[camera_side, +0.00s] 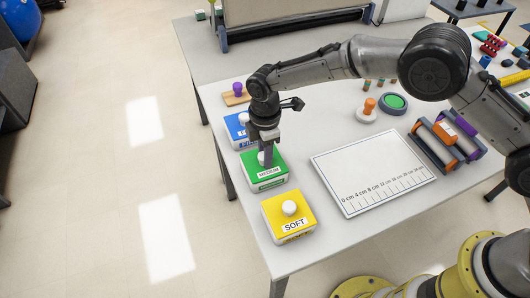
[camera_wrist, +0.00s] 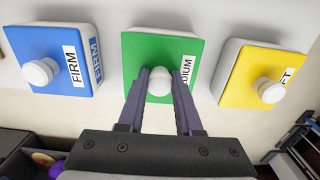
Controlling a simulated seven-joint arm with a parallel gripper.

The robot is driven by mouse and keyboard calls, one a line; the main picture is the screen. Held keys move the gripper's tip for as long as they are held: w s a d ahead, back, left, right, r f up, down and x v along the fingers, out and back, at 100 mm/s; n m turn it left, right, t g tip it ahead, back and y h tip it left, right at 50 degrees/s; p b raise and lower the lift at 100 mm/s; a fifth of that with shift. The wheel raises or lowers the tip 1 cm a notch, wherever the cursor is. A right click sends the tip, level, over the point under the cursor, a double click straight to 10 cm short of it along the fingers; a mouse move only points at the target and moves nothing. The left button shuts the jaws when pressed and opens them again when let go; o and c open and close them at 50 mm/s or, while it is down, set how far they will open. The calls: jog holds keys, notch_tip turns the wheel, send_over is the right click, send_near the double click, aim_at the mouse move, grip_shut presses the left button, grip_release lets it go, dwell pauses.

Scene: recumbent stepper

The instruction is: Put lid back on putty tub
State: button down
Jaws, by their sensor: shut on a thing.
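Three square putty tubs stand in a row along the table's left edge. The green MEDIUM lid (camera_side: 259,171) is level on top of the middle white tub (camera_side: 270,184); I cannot tell whether a small gap is left between them. My gripper (camera_side: 266,160) points down over it with its fingers shut on the lid's round white knob (camera_wrist: 160,80). In the wrist view, one finger of the gripper (camera_wrist: 160,84) hides part of the MEDIUM label. The blue FIRM lid (camera_wrist: 45,50) and yellow SOFT lid (camera_wrist: 262,65) sit on their tubs either side.
A white board with a centimetre scale (camera_side: 370,165) lies right of the tubs. Behind it are an orange peg on a round base (camera_side: 367,110) and a green button (camera_side: 395,102). A purple-knobbed wooden piece (camera_side: 237,95) lies beyond the blue tub. A roller rack (camera_side: 445,140) stands right.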

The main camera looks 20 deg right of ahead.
jog(key=c, duration=0.5)
grip_release()
jog(key=shift+o, duration=0.3)
jog(key=shift+o, duration=1.3)
jog(key=shift+r, duration=3.5)
